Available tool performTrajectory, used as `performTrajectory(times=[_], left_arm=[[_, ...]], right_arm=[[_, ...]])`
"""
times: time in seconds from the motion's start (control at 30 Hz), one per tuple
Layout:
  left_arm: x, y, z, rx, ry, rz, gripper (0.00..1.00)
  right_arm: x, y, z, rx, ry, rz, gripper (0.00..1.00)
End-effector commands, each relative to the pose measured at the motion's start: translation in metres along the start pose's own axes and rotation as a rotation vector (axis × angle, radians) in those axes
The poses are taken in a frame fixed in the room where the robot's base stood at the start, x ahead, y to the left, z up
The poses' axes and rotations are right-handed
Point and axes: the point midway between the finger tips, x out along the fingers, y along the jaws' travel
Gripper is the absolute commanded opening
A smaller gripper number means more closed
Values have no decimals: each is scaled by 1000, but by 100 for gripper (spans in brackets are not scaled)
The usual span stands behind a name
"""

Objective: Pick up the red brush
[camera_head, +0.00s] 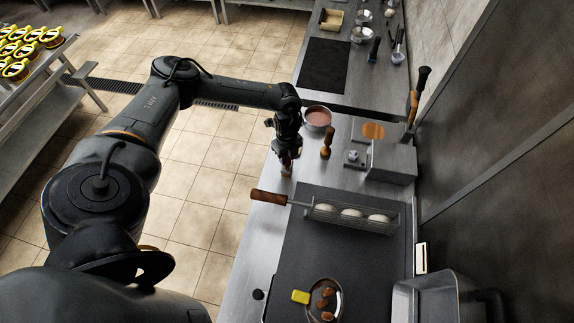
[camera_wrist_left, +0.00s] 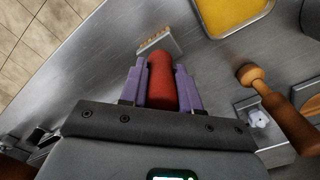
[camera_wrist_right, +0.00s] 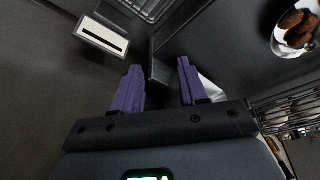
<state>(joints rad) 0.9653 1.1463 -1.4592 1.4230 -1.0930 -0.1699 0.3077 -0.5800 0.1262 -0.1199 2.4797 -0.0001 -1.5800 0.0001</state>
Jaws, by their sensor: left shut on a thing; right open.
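The red brush has a red cylindrical handle (camera_wrist_left: 162,85) and a pale bristle head (camera_wrist_left: 159,42) in the left wrist view. My left gripper (camera_head: 286,155) is over the left edge of the steel counter in the head view. Its purple fingers (camera_wrist_left: 161,70) are shut on the red handle from both sides. The bristle end points away from the gripper; whether it touches the counter I cannot tell. In the head view the brush is mostly hidden by the gripper. My right gripper (camera_wrist_right: 158,68) is open and empty, over a dark surface in the right wrist view.
A wooden-handled tool (camera_head: 327,140) and a bowl (camera_head: 318,117) stand near the left gripper. A wire basket (camera_head: 350,225) with white buns lies on the dark counter mat. A plate (camera_head: 340,297) with brown food is nearer. A steel box (camera_head: 390,163) stands right.

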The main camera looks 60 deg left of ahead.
Motion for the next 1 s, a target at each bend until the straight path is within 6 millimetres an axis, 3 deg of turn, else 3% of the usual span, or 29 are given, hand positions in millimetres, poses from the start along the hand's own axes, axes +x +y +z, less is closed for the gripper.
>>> performTrajectory(times=[0.53, 0.67, 0.83, 1.0], left_arm=[[-6, -1, 0, 0, 1, -3, 0], [-17, -1, 1, -2, 0, -3, 0], [-45, -2, 0, 1, 0, -6, 0], [-62, 0, -37, 6, 3, -3, 0]], right_arm=[[0, -2, -1, 9, 2, -7, 43], [1, -2, 0, 9, 2, -7, 43], [3, -2, 0, 9, 2, -7, 43], [4, -2, 1, 6, 2, -6, 43]])
